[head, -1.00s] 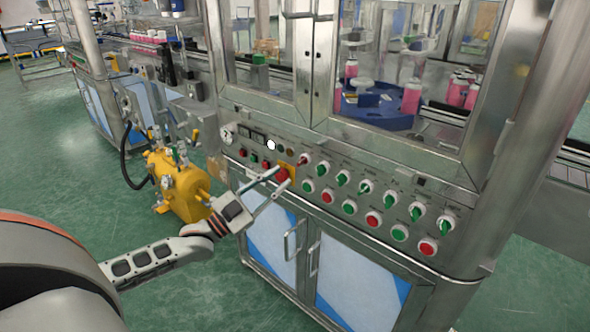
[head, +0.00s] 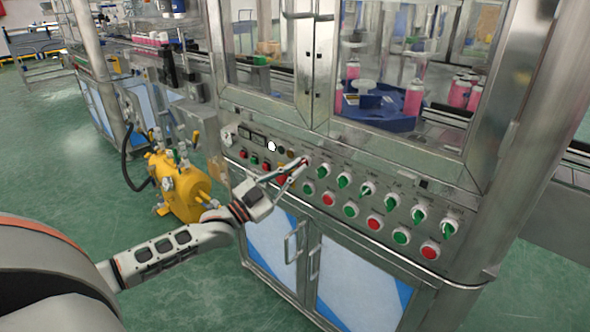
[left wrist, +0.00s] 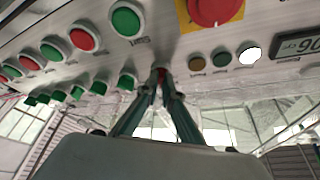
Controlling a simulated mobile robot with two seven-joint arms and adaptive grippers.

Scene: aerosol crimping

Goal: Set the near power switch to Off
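A small red-handled rotary switch (left wrist: 161,76) sits on the steel control panel (head: 385,190); I take it as the power switch, though its label is too small to read. My left gripper (head: 305,162) reaches the panel at this switch. In the left wrist view the two fingertips (left wrist: 161,86) close in around the red handle, one on each side. The fingers hide most of the switch, so I cannot tell its exact angle. My right gripper is not in view.
A red emergency button (left wrist: 215,8) on a yellow plate is close beside the fingers. Green rotary switches (head: 343,180) continue to the right, with red and green push buttons (head: 350,209) below. A yellow tank (head: 178,187) stands on the floor at left.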

